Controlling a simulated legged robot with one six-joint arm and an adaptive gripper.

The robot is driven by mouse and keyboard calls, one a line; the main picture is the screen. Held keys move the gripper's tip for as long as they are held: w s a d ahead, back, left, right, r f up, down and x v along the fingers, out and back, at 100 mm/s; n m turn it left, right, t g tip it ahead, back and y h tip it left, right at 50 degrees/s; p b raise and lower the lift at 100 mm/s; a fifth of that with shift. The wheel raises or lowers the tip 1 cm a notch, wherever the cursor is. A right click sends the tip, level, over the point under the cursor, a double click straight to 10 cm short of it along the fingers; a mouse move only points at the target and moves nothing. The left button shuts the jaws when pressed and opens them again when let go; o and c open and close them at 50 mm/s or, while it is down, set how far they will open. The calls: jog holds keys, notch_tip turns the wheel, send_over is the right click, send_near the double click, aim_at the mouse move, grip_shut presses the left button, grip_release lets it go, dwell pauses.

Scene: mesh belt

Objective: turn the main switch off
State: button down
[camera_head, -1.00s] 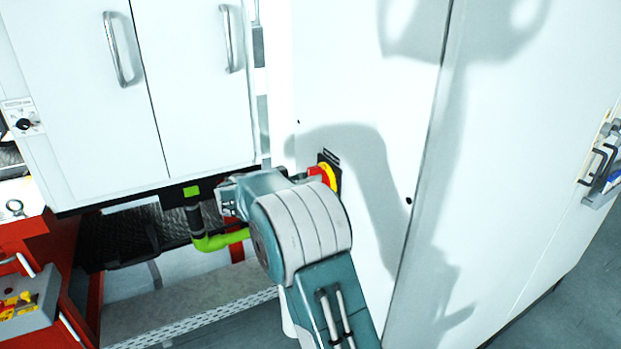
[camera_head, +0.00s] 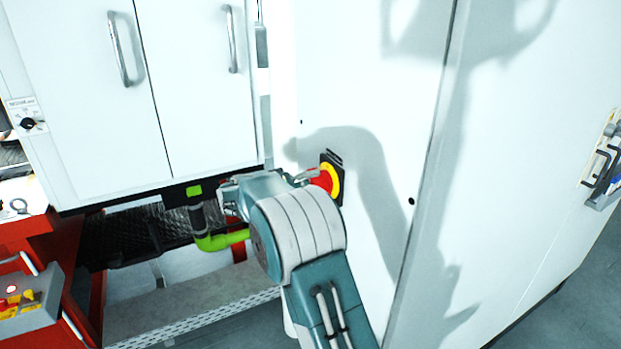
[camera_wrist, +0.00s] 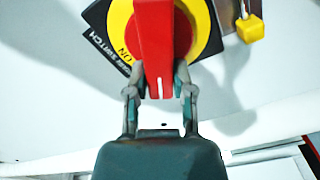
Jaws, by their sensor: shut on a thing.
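The main switch has a red handle (camera_wrist: 158,45) on a yellow ring (camera_wrist: 205,35) and a black plate (camera_wrist: 97,18). In the wrist view the lettering "ON" sits on the yellow ring, left of the handle's white-marked end. My gripper (camera_wrist: 160,82) is shut on the red handle, with one finger on each side of that end. In the head view the red handle (camera_head: 322,181) and yellow ring (camera_head: 336,178) show on the white cabinet, just right of my gripper (camera_head: 308,178). My wrist partly hides the fingers there.
White cabinet doors (camera_head: 190,90) with metal handles stand to the left. A green pipe (camera_head: 222,241) runs below them, close to my arm. A red cart (camera_head: 50,245) stands at the lower left. A yellow block (camera_wrist: 250,30) hangs beside the switch.

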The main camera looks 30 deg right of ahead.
jog(key=n, duration=0.3)
jog(key=f+n, duration=0.1)
jog(key=n, duration=0.1)
jog(key=shift+w, duration=0.25)
jog(key=shift+f+n, duration=0.1)
jog(key=shift+n, duration=0.2)
jog(key=shift+c, duration=2.4)
grip_release()
jog(key=a, duration=1.2)
jog(key=shift+s, duration=0.15)
